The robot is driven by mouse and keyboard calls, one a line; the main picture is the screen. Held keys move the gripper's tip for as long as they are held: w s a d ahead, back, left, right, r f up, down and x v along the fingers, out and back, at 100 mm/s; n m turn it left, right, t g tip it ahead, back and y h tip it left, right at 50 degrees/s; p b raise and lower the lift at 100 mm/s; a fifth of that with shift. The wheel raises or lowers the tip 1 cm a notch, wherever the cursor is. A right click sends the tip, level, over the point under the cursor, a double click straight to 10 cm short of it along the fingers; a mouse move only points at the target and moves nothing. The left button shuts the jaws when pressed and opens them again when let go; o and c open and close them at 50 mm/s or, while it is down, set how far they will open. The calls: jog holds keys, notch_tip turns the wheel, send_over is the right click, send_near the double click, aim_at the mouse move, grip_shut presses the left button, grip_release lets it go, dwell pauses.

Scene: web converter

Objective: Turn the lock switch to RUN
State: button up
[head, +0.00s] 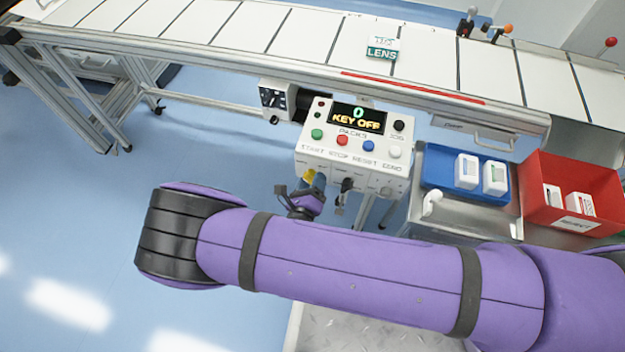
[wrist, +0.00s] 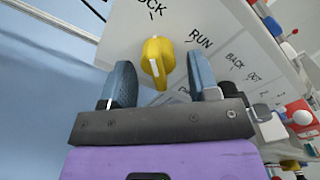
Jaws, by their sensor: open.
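The lock switch is a yellow knob (wrist: 156,58) on the white panel, and it also shows at the lower left of the control box in the head view (head: 309,176). A white mark shows on its near end. In the wrist view its long axis runs roughly toward the tick by the partly cut-off LOCK label (wrist: 151,7). The RUN label (wrist: 201,38) lies to its right. My gripper (wrist: 161,80) is open, with one blue-grey finger on each side of the knob and visible gaps between. In the head view my gripper (head: 303,198) is partly hidden by my arm.
The control box display (head: 358,117) reads KEY OFF. A black switch (head: 346,186) sits right of the knob, with coloured buttons above. The conveyor (head: 300,40) runs behind. A blue bin (head: 438,172) and a red bin (head: 575,168) stand to the right.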

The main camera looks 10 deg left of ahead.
jog(key=shift+w, duration=0.25)
jog(key=c, duration=0.9)
